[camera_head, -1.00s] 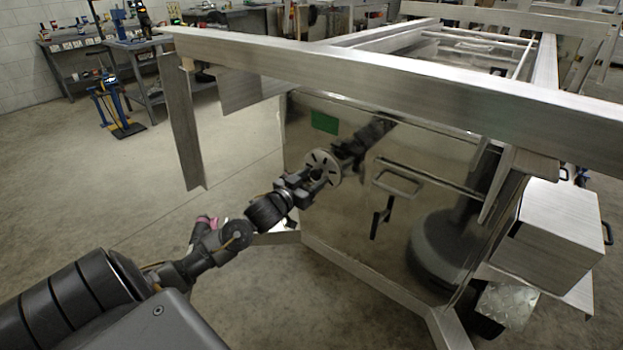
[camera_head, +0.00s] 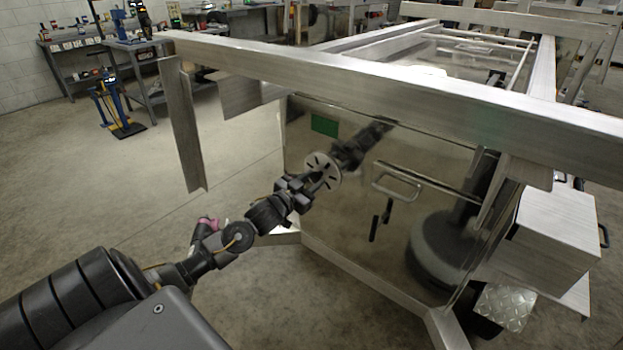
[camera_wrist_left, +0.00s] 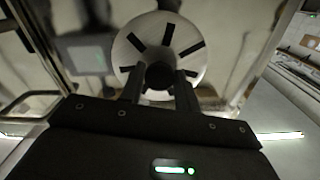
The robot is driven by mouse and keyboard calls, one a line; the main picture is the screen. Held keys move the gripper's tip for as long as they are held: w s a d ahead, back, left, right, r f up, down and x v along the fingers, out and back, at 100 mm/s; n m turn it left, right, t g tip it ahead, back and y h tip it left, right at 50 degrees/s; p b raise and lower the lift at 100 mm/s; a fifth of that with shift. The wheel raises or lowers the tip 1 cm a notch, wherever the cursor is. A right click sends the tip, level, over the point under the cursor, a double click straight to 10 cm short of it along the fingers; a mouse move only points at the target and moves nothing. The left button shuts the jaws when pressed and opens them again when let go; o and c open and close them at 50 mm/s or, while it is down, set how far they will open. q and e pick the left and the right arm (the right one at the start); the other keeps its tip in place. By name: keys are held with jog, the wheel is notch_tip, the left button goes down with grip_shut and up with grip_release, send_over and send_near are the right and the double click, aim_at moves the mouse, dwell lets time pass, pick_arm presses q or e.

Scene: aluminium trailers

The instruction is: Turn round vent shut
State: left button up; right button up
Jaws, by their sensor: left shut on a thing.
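The round vent (camera_head: 323,171) is a pale metal disc with dark radial slots on the shiny trailer panel. It also shows in the left wrist view (camera_wrist_left: 190,52), where several slots show as dark openings around a dark central knob (camera_wrist_left: 159,74). My left gripper (camera_head: 309,184) is at the vent's face, and in the wrist view (camera_wrist_left: 160,88) its two fingers stand on either side of the knob, shut on it. The fingers and wrist hide the lower part of the disc. My right gripper is not in view.
A green label (camera_head: 325,125) is above the vent. A handle (camera_head: 397,185) and a dark latch (camera_head: 380,221) are to its right. A thick aluminium beam (camera_head: 400,85) crosses above the panel, and a metal upright (camera_head: 183,125) hangs at its left. Floor on the left is clear.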

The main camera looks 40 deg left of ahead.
pick_arm(q)
jog(key=m+p, duration=0.1)
jog(key=m, duration=0.2)
jog(key=shift+r, duration=0.1)
jog(key=shift+m+p, duration=0.45)
jog(key=shift+m, duration=1.15)
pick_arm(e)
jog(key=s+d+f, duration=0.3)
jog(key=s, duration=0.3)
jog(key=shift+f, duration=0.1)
pick_arm(q)
jog(key=o, duration=1)
jog(key=shift+c, duration=0.2)
jog(key=shift+s, duration=0.1)
jog(key=s, duration=1)
jog(key=shift+s, duration=0.35)
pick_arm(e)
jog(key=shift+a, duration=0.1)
